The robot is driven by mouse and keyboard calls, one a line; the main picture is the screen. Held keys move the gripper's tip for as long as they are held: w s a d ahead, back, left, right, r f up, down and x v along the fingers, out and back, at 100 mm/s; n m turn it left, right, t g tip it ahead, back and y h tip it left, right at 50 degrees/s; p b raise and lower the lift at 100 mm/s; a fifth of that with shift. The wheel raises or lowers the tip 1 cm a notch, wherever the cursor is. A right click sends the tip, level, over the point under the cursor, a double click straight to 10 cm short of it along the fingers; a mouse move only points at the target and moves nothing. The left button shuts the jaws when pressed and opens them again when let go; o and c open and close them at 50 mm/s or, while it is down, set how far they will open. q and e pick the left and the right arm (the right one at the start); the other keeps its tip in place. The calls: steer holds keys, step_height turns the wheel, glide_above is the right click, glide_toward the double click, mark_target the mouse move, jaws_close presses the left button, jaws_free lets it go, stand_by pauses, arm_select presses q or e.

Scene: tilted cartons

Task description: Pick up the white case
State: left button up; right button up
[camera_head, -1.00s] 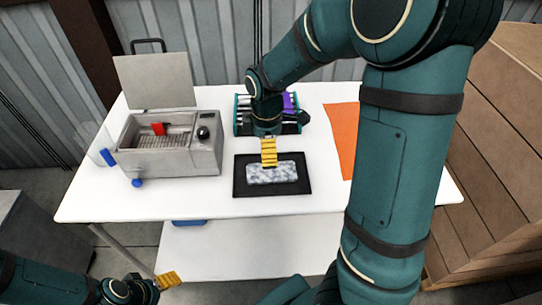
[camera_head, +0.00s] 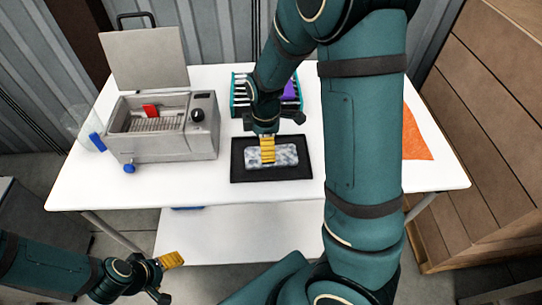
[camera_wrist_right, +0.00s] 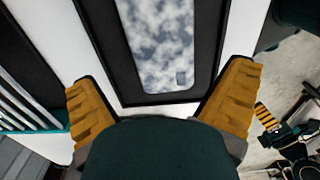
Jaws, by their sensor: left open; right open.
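The white case (camera_head: 283,155) is a flat, rounded piece with a blue-grey marbled pattern. It lies on a black tray (camera_head: 240,173) on the white table. My right gripper (camera_head: 267,150) hangs over the case's left part in the head view and partly hides it. In the right wrist view the case (camera_wrist_right: 165,45) lies ahead between the two yellow fingers of my right gripper (camera_wrist_right: 162,85), which are spread and empty. My left gripper (camera_head: 171,263) is open and empty, low at the left, in front of the table's front edge.
A grey machine (camera_head: 165,148) with a raised lid and a red piece stands on the table's left. A rack (camera_head: 239,95) with a purple item is behind the tray. An orange sheet (camera_head: 415,140) lies to the right. Wooden crates (camera_head: 490,130) stand beyond the table's right end.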

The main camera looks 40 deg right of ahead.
step_height(320, 180, down, 5)
steer(key=shift+s+r+b, duration=0.1)
steer(key=shift+s+b, duration=0.05)
steer(key=shift+b, duration=0.55)
steer(key=shift+a, duration=0.1)
steer(key=c, duration=1)
